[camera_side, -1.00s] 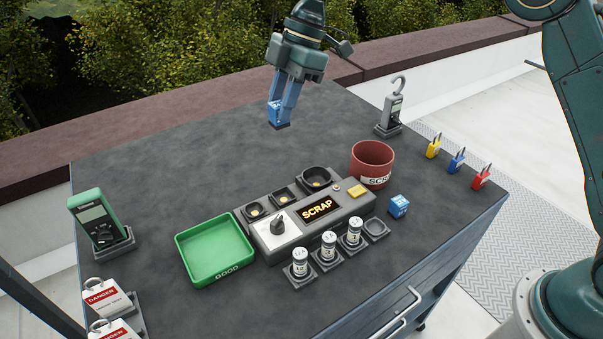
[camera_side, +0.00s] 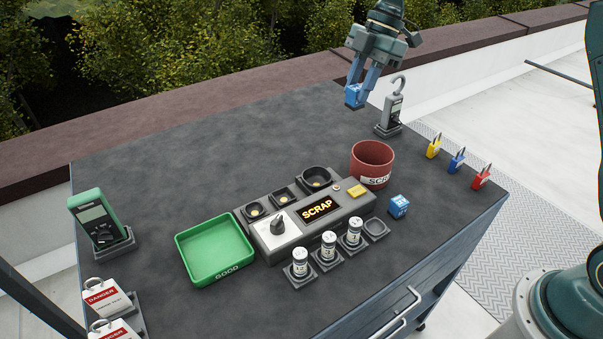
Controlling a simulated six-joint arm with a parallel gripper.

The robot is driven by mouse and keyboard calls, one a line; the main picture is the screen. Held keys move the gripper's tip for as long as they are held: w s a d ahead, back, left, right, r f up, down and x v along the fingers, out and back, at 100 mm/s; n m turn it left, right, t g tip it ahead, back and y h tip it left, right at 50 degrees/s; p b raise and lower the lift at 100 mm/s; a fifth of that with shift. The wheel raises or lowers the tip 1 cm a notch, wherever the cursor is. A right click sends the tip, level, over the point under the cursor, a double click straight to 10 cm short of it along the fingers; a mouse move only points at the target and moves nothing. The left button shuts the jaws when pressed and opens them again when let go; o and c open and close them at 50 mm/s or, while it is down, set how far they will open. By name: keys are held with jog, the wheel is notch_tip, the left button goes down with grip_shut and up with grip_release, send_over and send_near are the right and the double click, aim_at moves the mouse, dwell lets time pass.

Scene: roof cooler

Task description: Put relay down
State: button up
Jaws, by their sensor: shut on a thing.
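My gripper (camera_side: 358,90) is shut on a blue relay (camera_side: 355,96) and holds it in the air near the table's back edge, up and left of the clamp meter. A second blue relay (camera_side: 399,206) stands on the table to the right of the tester. The grey tester (camera_side: 310,218) shows SCRAP on its display (camera_side: 317,208). The red SCRAP bin (camera_side: 372,164) stands behind the tester's right end. The green GOOD tray (camera_side: 214,250) lies at its left and looks empty.
Several white cylinders (camera_side: 328,246) stand in holders in front of the tester, with one empty holder (camera_side: 376,229). Padlocks (camera_side: 457,160) line the right edge. The back left of the dark table (camera_side: 190,165) is clear.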

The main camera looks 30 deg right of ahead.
jog(key=s+d, duration=0.2)
jog(key=d, duration=0.3)
jog(key=shift+d, duration=0.35)
jog(key=shift+s+f, duration=0.1)
jog(key=shift+f, duration=0.15)
notch_tip(320, 180, down, 20)
jog(key=shift+r, duration=0.15)
dwell(0.5)
jog(key=o, duration=0.8)
